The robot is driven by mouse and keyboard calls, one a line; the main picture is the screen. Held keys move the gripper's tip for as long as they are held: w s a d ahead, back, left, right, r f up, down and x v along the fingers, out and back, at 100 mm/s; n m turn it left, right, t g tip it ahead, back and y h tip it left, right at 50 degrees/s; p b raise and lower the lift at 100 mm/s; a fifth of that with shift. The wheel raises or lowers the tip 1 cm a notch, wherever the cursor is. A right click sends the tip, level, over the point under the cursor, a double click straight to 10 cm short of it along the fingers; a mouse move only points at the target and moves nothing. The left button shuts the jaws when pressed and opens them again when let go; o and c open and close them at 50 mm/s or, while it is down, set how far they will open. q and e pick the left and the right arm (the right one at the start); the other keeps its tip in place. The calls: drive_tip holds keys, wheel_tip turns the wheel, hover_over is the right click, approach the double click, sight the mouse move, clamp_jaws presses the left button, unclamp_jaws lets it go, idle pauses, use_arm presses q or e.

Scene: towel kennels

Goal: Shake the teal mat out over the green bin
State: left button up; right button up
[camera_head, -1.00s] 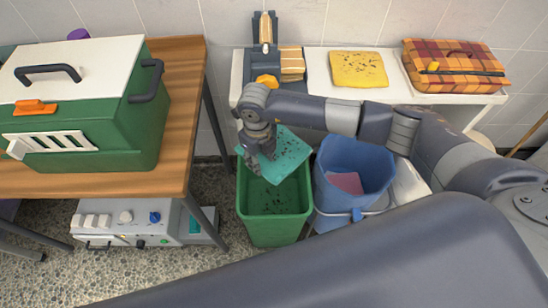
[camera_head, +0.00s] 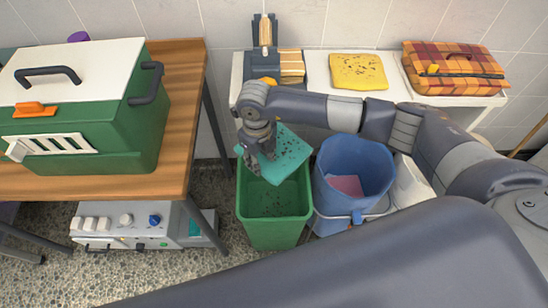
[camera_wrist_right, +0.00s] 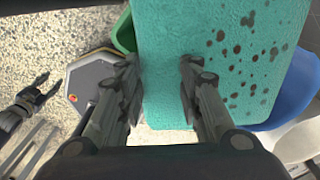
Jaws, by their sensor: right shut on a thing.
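The teal mat (camera_head: 290,152) is a flat sheet with dark specks on it. My right gripper (camera_head: 259,172) is shut on its left edge and holds it tilted above the green bin (camera_head: 274,232). The right wrist view shows the mat (camera_wrist_right: 168,60) between the fingers of my right gripper (camera_wrist_right: 160,72), its specks mostly on the right part. Dark specks also show inside the bin. A dark gripper at the left of the wrist view, which looks like my left gripper (camera_wrist_right: 46,86), has its fingers apart and empty. It is not in the head view.
A blue bucket (camera_head: 352,165) with a pink cloth (camera_head: 346,185) stands right of the bin. A wooden table (camera_head: 190,110) with a green carrier (camera_head: 110,140) is at left. A white bench behind holds a speckled yellow towel (camera_head: 357,71) and a plaid case (camera_head: 455,65).

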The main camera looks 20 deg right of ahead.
wheel_tip(320, 180, down, 6)
drive_tip(key=f+b, duration=0.1)
drive_tip(key=b, duration=0.4)
wheel_tip(320, 180, up, 8)
drive_tip(key=p, duration=0.5)
wheel_tip(320, 180, down, 8)
drive_tip(key=r+b, duration=0.1)
drive_tip(key=b, duration=0.6)
wheel_tip(320, 180, up, 7)
drive_tip(key=p, duration=0.5)
use_arm(q)
wheel_tip(320, 180, down, 9)
drive_tip(key=b, duration=0.6)
use_arm(e)
wheel_tip(320, 180, down, 7)
drive_tip(key=shift+f, duration=0.2)
drive_tip(key=shift+r, duration=0.1)
